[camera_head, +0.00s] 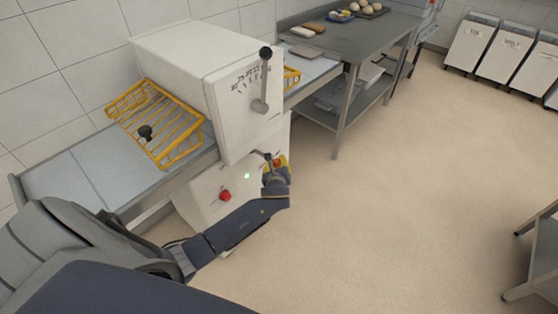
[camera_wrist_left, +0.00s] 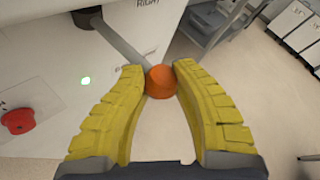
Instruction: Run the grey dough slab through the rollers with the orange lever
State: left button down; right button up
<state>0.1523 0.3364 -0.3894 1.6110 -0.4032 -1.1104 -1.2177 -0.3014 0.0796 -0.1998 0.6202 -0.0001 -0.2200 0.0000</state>
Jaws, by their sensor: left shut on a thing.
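The dough roller machine (camera_head: 185,60) is a white box with a belt on each side. A grey slab (camera_head: 305,51), which looks like the dough, lies on the belt at the right, beyond the machine. The lever's orange knob (camera_wrist_left: 161,82) sits between the yellow fingers of my left gripper (camera_wrist_left: 160,84), at the end of a grey arm (camera_wrist_left: 118,38) from a dark hub. In the head view my left gripper (camera_head: 276,164) is at the machine's lower front, shut on this orange knob. My right gripper is in neither view. The rollers are hidden inside the housing.
A yellow wire guard (camera_head: 160,120) with a black knob covers part of the empty left belt (camera_head: 95,170). A black-knobbed lever (camera_head: 263,85) stands on the upper front. A red button (camera_head: 225,196) and a lit green light (camera_head: 247,176) are near my arm.

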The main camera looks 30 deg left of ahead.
pick_arm(q)
jog(key=shift+s+a+r+m+h, duration=0.15)
jog(key=shift+s+m+h, duration=0.25)
jog(key=c, duration=0.9)
grip_release()
jog(key=shift+c, duration=0.2)
jog(key=v, duration=1.2)
jog(key=shift+f, duration=0.3)
jog(key=shift+s, duration=0.15)
